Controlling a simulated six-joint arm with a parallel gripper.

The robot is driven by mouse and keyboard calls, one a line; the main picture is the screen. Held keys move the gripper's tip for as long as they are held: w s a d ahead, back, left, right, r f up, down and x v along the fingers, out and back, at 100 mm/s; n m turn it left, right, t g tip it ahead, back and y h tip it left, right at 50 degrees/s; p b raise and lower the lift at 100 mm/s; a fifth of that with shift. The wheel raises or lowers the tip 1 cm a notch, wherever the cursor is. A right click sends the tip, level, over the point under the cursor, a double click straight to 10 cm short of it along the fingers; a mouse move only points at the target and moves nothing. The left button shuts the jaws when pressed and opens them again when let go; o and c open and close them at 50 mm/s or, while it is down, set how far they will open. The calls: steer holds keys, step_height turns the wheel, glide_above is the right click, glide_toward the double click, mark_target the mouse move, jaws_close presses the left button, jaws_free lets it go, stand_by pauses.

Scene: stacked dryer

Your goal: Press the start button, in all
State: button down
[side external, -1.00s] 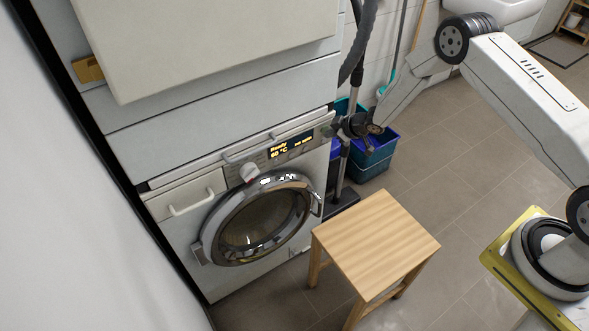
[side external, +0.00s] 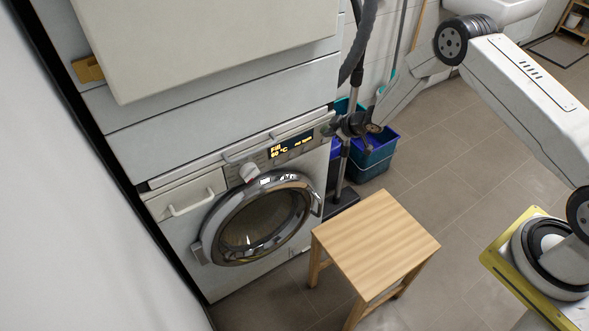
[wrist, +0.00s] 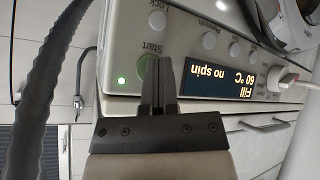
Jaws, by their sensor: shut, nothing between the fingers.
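The Start button (wrist: 144,68) is a round green button on the washer's control panel, beside the label "Start" in the wrist view. My gripper (wrist: 158,68) is shut and empty, and its fingertips are at the button and hide part of it. Whether they touch it or how far it is pushed in I cannot tell. A small green light (wrist: 121,81) glows beside it. The display (wrist: 233,80) reads "Fill", "60 °C" and "no spin". In the side view my gripper (side external: 334,129) is at the right end of the panel, and the button is hidden there.
The washer (side external: 182,228) has a round glass door (side external: 250,222), shut, and a knob (side external: 249,171). A wooden stool (side external: 376,240) stands in front on the floor.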

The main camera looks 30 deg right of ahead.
steer(key=shift+s, duration=0.75)
